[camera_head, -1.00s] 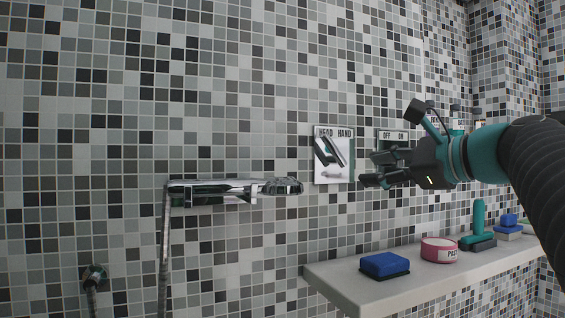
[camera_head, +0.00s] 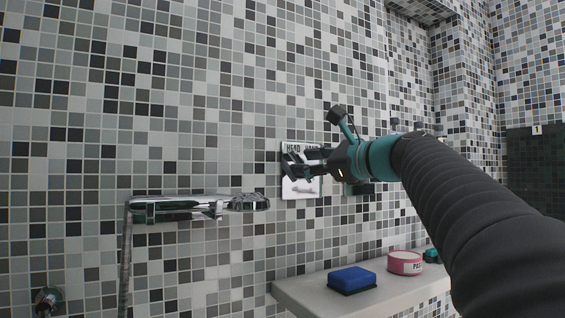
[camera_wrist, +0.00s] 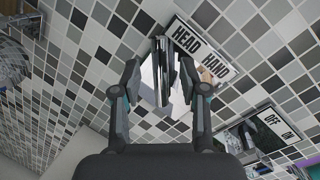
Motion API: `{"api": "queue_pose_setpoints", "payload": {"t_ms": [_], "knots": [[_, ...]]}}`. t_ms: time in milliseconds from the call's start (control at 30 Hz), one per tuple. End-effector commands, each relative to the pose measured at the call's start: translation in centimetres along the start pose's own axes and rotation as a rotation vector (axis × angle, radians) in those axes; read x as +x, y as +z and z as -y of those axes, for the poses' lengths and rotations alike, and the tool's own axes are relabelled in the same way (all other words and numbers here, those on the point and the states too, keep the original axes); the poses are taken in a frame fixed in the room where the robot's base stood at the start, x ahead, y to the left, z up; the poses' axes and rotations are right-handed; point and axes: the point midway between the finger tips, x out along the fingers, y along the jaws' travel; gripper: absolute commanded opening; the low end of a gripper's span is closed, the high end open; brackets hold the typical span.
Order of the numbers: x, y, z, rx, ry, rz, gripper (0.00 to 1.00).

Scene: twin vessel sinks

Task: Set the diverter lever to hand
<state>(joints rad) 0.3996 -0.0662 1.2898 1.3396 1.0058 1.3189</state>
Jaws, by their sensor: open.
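The diverter's white plate (camera_head: 301,191) is on the tiled wall, with HEAD at its upper left and HAND at its upper right. My gripper (camera_head: 290,168) is in front of it and hides most of the lever and part of the HAND label. In the wrist view, the dark and chrome lever (camera_wrist: 161,70) shows between the two spread fingers of my gripper (camera_wrist: 160,64), its end near the HEAD label (camera_wrist: 186,40). The fingers are open, with a gap on each side of the lever; I cannot tell whether either touches it.
A chrome hand shower (camera_head: 190,207) is on the wall to the left. An OFF/ON panel (camera_wrist: 275,122) is right of the diverter. Below, a pale shelf (camera_head: 310,294) carries a blue sponge (camera_head: 352,278) and a pink tin (camera_head: 404,263).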

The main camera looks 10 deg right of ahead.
Motion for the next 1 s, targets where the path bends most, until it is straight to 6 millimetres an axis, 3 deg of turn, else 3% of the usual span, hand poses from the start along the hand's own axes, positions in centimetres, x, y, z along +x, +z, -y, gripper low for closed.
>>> {"api": "queue_pose_setpoints", "payload": {"t_ms": [200,567,600,767,1000], "knots": [[2.3,0.0,0.0,0.0,0.001,0.0,0.43],[2.9,0.0,0.0,0.0,0.0,0.0,0.43],[2.9,0.0,0.0,-0.001,0.0,0.0,0.41],[2.8,0.0,0.0,-0.001,0.0,0.0,0.01],[2.8,0.0,0.0,0.0,0.0,0.0,0.0]]}}
